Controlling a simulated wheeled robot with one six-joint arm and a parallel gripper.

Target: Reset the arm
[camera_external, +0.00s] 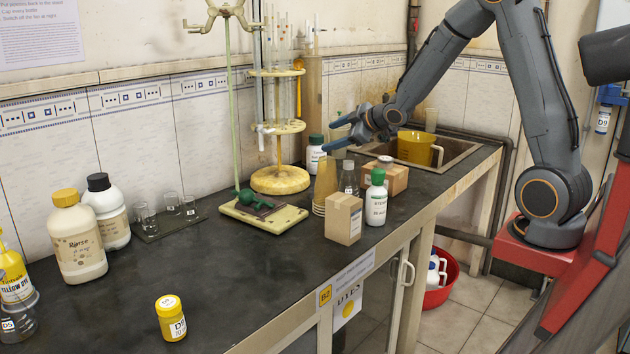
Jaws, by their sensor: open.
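My arm (545,110) rises from its red mount at the right and reaches left over the bench. My gripper (340,133) hangs above the bench near its right half, with its blue-tipped fingers pointing left. It is open, and I see nothing between the fingers. Below it stand a brown tapered vessel (325,183), a clear flask (349,180) and cardboard boxes (343,219). I cannot tell whether the gripper touches any of them; it looks apart.
A green stand (232,110) and a wooden rack (280,180) stand left of the gripper. A white bottle with a green cap (376,203) is near the front edge. A yellow jug (415,148) sits at the sink (458,150).

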